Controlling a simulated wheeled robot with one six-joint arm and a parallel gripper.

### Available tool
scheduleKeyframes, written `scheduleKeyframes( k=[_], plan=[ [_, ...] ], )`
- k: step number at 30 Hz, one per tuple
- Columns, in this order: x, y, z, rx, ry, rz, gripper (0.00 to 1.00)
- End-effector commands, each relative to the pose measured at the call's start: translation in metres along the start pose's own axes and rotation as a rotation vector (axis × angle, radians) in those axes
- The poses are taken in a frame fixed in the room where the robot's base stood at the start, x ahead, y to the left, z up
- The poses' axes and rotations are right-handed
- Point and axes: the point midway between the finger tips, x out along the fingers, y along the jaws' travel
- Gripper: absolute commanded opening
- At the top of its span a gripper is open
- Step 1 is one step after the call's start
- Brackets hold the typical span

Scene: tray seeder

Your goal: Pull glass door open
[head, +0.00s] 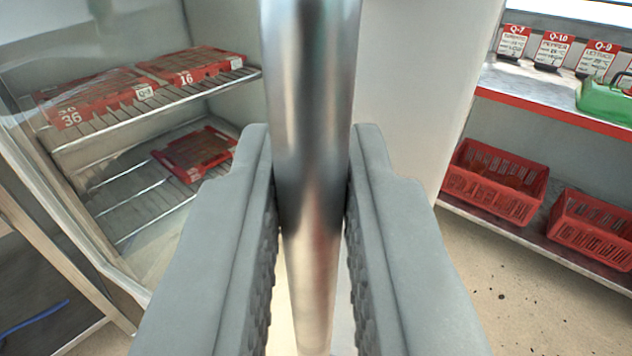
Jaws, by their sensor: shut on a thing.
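A vertical round metal bar, the door handle (312,70), runs down the middle of the head view. My gripper (312,160) is shut on it, with one grey padded finger on each side of the bar. To the left is a cabinet with wire shelves (110,185), and faint streaks like glass reflections lie over its upper left. The edges of the glass door are hard to make out, and I cannot tell how far it stands open. The handle's ends are out of view.
Red trays (195,66) numbered 16 and 36 lie on the upper shelf, another red tray (195,152) below. At right, a red-edged shelf (560,112) holds a green container (605,100) and label cards. Red crates (495,182) sit below.

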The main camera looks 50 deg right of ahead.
Motion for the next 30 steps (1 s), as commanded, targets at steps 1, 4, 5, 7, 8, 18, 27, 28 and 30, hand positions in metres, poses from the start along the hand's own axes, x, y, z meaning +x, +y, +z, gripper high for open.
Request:
scheduleKeyframes(
  k=[1,4,5,7,8,18,27,28,30],
  plan=[
    [-0.009,-0.010,-0.002,0.004,0.003,-0.009,0.00],
    [-0.024,-0.024,-0.002,0.003,0.002,-0.010,0.00],
    [-0.028,-0.027,-0.002,0.003,0.002,-0.009,0.00],
    [-0.037,-0.035,-0.003,0.004,0.002,-0.009,0.00],
    [-0.040,-0.038,-0.002,0.004,0.002,-0.009,0.00],
    [-0.061,-0.057,-0.002,0.004,0.002,-0.007,0.00],
    [-0.063,-0.059,-0.002,0.004,0.001,-0.006,0.00],
    [-0.063,-0.059,-0.002,0.004,0.001,-0.006,0.00],
    [-0.063,-0.059,-0.002,0.004,0.001,-0.006,0.00]
  ],
)
